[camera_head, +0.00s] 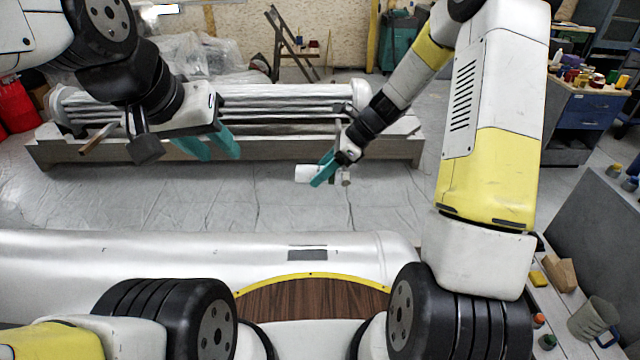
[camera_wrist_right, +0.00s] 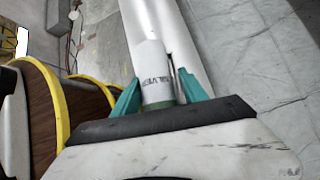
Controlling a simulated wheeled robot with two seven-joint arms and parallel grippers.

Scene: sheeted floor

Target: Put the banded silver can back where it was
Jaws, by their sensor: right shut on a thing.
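The silver can (camera_head: 307,173) is a small pale cylinder held between the teal fingers of my right gripper (camera_head: 324,170), in mid-air in the centre of the head view. In the right wrist view the can (camera_wrist_right: 153,72) shows a pale band with dark lettering, and the right gripper's fingers (camera_wrist_right: 158,98) are on either side of it. Its lower end is partly hidden by the gripper body. My left gripper (camera_head: 208,145) is at upper left, its two teal fingers apart, with nothing seen between them.
A long silver cylinder (camera_head: 180,262) lies across the front. A fluted column (camera_head: 270,97) lies in a wooden cradle (camera_head: 72,153) behind. A bench at right holds a grey mug (camera_head: 592,318), a wooden block (camera_head: 562,274) and small bottles. The sheeted floor between (camera_head: 240,205) is clear.

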